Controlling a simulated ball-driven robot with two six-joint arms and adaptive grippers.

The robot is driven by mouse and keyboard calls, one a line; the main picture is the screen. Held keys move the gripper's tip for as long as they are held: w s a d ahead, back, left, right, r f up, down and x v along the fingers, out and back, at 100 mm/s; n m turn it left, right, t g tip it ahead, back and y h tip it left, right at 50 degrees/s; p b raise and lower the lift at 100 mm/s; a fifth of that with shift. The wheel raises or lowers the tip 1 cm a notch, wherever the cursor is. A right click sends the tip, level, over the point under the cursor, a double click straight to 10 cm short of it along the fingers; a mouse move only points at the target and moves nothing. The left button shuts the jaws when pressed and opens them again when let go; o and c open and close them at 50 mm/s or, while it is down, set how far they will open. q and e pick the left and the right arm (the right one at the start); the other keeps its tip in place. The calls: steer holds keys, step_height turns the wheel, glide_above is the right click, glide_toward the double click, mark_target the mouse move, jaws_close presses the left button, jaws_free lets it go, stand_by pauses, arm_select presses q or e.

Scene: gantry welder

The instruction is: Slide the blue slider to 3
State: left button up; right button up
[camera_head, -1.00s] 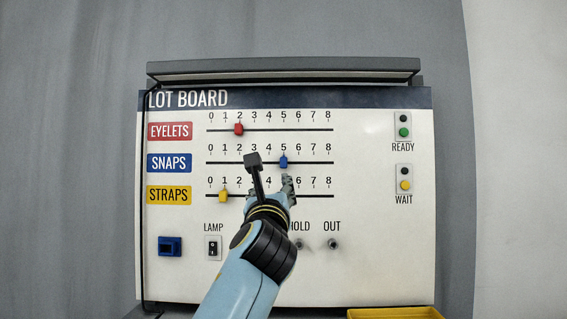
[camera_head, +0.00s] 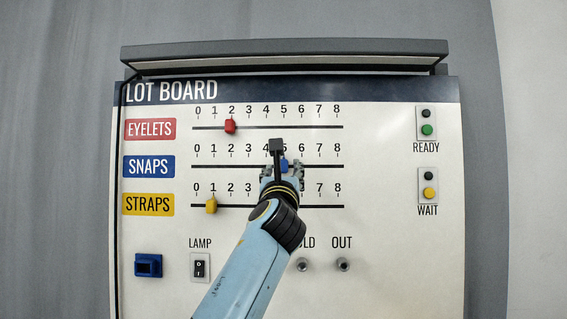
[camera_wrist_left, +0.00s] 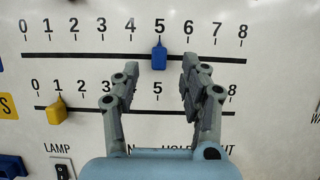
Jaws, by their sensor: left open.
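The blue slider (camera_head: 284,166) is on the SNAPS track (camera_head: 225,166) at 5. It also shows in the left wrist view (camera_wrist_left: 159,58), at 5 on the upper track there. My left gripper (camera_head: 283,174) is at the board, over the SNAPS row, and partly hides the slider and the numbers near it. In the left wrist view my left gripper (camera_wrist_left: 160,72) is open, one finger to each side of the slider. The slider shows in the gap near the fingertips; I cannot tell whether they touch it. My right gripper is not in view.
The red slider (camera_head: 230,126) is at 2 on the EYELETS track above. The yellow slider (camera_head: 211,206) is at 1 on the STRAPS track below. A lamp switch (camera_head: 200,268) and knobs (camera_head: 343,265) sit lower down. The SNAPS track left of my gripper is clear.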

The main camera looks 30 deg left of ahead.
mark_target(283, 163)
arm_select(q)
steer(key=x, duration=0.5)
steer(key=shift+w+a+f, duration=0.1)
steer(key=shift+w+f, duration=0.05)
steer(key=shift+f, duration=0.05)
steer(key=shift+w+a+r, duration=0.25)
steer(key=shift+w, duration=0.25)
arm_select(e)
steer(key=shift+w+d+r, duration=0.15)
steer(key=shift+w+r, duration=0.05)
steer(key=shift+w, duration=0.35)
arm_select(q)
steer(key=c, duration=0.4)
jaws_close()
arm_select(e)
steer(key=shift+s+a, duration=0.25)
